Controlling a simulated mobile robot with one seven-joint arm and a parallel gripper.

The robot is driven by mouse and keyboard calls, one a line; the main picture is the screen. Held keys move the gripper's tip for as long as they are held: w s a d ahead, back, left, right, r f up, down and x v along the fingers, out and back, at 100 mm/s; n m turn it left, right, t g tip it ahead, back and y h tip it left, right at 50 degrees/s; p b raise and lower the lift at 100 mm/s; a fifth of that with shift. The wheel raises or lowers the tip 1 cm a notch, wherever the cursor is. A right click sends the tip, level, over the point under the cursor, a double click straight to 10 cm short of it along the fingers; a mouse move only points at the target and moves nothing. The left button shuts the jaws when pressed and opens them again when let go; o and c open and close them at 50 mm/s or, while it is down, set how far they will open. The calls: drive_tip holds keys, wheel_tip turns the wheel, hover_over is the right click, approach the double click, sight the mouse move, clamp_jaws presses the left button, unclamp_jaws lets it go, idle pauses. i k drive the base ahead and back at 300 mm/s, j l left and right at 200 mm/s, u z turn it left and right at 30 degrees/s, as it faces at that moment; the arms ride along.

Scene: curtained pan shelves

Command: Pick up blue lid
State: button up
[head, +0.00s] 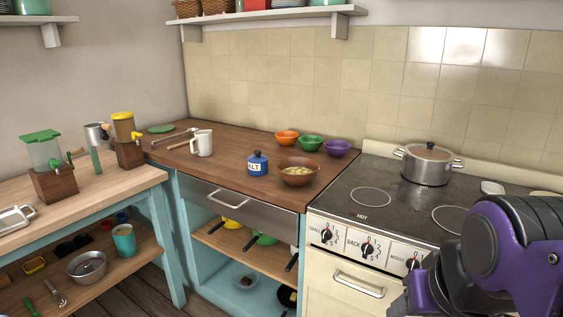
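A small blue salt pot (258,168) with a white label stands upright on the brown wooden counter. A blue lid (257,155) with a small knob sits on top of it. My purple and black arm fills the lower right, in front of the stove. My gripper (408,300) shows only in part at the bottom edge, well to the right of the pot and apart from it. Its fingertips are cut off or hidden, so I cannot tell if it is open.
A brown bowl of food (299,179) stands close to the pot's right, and a white mug (202,143) to its left. Orange, green and purple bowls (338,148) line the back. A steel pot (427,166) is on the stove (345,215). The counter's front middle is clear.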

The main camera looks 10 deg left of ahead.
sight(257, 157)
drive_tip(key=u, duration=0.6)
drive_tip(key=i+j+z, duration=0.15)
drive_tip(key=z, duration=1.15)
drive_tip(key=j+z, duration=1.05)
drive_tip(key=j, duration=0.55)
drive_tip(key=k+j+z, duration=0.1)
drive_tip(key=j, duration=0.3)
drive_tip(key=k+j, duration=0.15)
drive_tip(key=j, duration=0.3)
drive_tip(key=z, duration=0.05)
